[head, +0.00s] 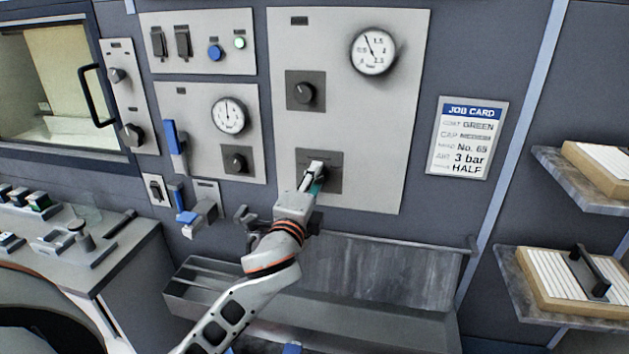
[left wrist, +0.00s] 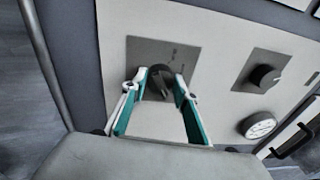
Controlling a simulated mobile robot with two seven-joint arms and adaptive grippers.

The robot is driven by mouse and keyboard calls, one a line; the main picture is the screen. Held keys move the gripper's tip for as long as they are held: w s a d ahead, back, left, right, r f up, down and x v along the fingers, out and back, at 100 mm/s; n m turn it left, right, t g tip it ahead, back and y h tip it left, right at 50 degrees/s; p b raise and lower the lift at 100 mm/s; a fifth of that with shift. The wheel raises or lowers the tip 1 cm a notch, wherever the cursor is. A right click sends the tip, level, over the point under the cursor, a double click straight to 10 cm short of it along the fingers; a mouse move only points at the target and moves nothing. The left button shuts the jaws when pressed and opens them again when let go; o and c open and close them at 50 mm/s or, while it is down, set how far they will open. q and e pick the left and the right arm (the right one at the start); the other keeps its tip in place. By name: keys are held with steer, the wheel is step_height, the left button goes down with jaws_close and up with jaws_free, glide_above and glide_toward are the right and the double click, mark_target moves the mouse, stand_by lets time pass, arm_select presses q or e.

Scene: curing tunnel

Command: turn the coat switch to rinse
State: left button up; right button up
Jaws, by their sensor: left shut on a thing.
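The coat switch is taken to be the dark knob (left wrist: 157,84) on the lower square plate (head: 333,184) of the large pale panel; its lettering is too small to read. The same plate shows in the left wrist view (left wrist: 143,52), with small marks beside the knob. My left gripper (head: 316,177) is at this plate, its green-lined fingers on both sides of the knob. In the left wrist view the gripper (left wrist: 161,90) is shut on the knob. The fingers hide part of the knob, so its exact setting cannot be told. My right gripper is not in view.
A second knob (head: 305,91) and a gauge (head: 373,52) sit higher on the panel. A job card (head: 468,138) hangs to the right; its coat line reads GREEN. Blue-handled valves (head: 175,143) are at the left. A grey trough (head: 215,290) lies below; shelves (head: 585,180) stand right.

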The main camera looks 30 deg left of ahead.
arm_select(q)
steer(key=shift+m, duration=0.9)
steer(key=shift+c, duration=0.2)
steer(key=shift+o, duration=0.2)
steer(key=o, duration=1.1)
steer(key=v, duration=1.2)
steer(key=shift+a+r, duration=0.1)
